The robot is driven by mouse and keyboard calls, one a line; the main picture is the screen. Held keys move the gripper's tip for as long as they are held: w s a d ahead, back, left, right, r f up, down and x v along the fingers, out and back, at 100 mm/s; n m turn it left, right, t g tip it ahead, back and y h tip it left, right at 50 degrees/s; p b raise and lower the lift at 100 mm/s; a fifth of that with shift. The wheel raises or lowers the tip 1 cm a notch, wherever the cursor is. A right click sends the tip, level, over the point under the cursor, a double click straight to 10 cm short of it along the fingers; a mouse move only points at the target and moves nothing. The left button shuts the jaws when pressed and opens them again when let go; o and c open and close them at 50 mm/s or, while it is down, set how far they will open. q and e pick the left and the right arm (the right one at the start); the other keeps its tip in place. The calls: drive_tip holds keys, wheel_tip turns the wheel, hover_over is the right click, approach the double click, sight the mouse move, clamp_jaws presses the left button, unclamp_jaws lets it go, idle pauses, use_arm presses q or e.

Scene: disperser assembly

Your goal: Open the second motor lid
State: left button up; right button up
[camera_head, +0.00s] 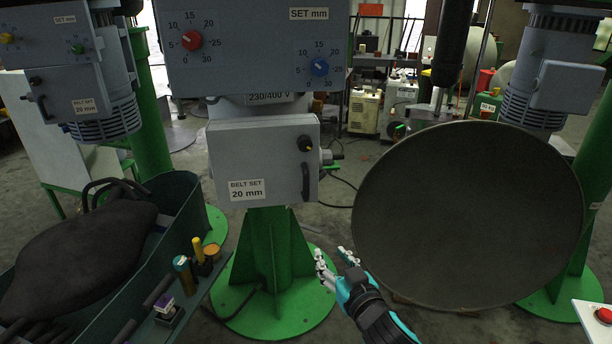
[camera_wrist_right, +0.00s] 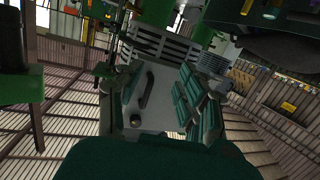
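A grey motor box lid (camera_head: 262,158) labelled "BELT SET 20 mm" faces me at the middle of the head view, shut. It has a black knob (camera_head: 305,143) and a dark upright handle (camera_head: 306,182) near its right edge. A lid with a handle and knob also shows in the right wrist view (camera_wrist_right: 160,105). My right gripper (camera_head: 332,257) is open and empty, below and right of the lid, apart from it. A smaller similar lid (camera_head: 68,98) is at the upper left. Which one counts as second is not marked. My left gripper is out of view.
A control panel (camera_head: 250,45) with red and blue dials hangs above the lid. A large dark disc (camera_head: 468,215) stands to the right. A green bin (camera_head: 180,205) with a dark sack (camera_head: 75,260) is at the left. The floor in front of the green stand is mostly clear.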

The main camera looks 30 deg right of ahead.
wheel_tip(320, 180, up, 9)
drive_tip(key=s+t, duration=0.2)
drive_tip(key=b, duration=0.6)
approach(307, 188)
drive_tip(key=shift+m, duration=0.3)
drive_tip(key=p+x, duration=0.3)
drive_tip(key=x, duration=0.7)
drive_tip(key=shift+r+p, duration=0.15)
drive_tip(key=shift+p, duration=0.2)
drive_tip(key=shift+w+d, duration=0.15)
drive_tip(key=shift+w, duration=0.25)
clamp_jaws()
